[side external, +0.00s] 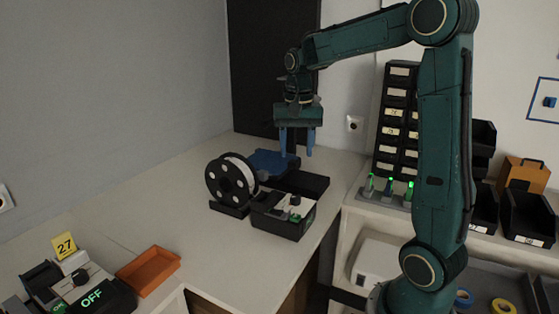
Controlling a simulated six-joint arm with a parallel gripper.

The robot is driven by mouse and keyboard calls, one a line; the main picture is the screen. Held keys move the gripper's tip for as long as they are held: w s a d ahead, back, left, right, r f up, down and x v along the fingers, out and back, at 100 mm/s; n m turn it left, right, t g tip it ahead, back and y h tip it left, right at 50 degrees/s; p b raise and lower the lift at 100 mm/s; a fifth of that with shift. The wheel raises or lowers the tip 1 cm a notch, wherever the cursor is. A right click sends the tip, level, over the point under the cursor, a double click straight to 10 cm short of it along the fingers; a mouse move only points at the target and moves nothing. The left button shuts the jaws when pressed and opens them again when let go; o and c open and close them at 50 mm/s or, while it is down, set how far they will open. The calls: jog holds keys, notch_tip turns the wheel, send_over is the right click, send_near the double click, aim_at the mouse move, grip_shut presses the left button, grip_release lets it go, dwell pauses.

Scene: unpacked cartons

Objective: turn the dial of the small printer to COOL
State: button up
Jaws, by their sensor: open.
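My gripper (296,150) is open and empty, pointing down above the back of the table, over the area of a blue plate (268,160) and a black open tray. Below it is a black box (276,224) with a small white part, a dark knob-like piece (295,200) and a green marking too small to read. At the lower left, a black unit (103,298) reads OFF in green, beside a white block with a dark dial (80,277). I cannot tell for certain which is the small printer. No COOL mark is legible.
A black spool (231,180) stands left of the black box. An orange tray (148,269) and a yellow tag 27 (64,246) are at lower left. Black bins (396,120) and green-lit items (388,186) stand right. The middle left of the table is clear.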

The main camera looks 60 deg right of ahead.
aim_at(296, 197)
jog(key=shift+w+d+f+m, duration=0.25)
jog(key=shift+d+f+m, duration=0.1)
jog(key=shift+d, duration=0.35)
notch_tip(296, 197, down, 14)
jog(key=shift+r, duration=0.1)
dwell(0.4)
jog(key=shift+c, duration=0.2)
jog(key=c, duration=1)
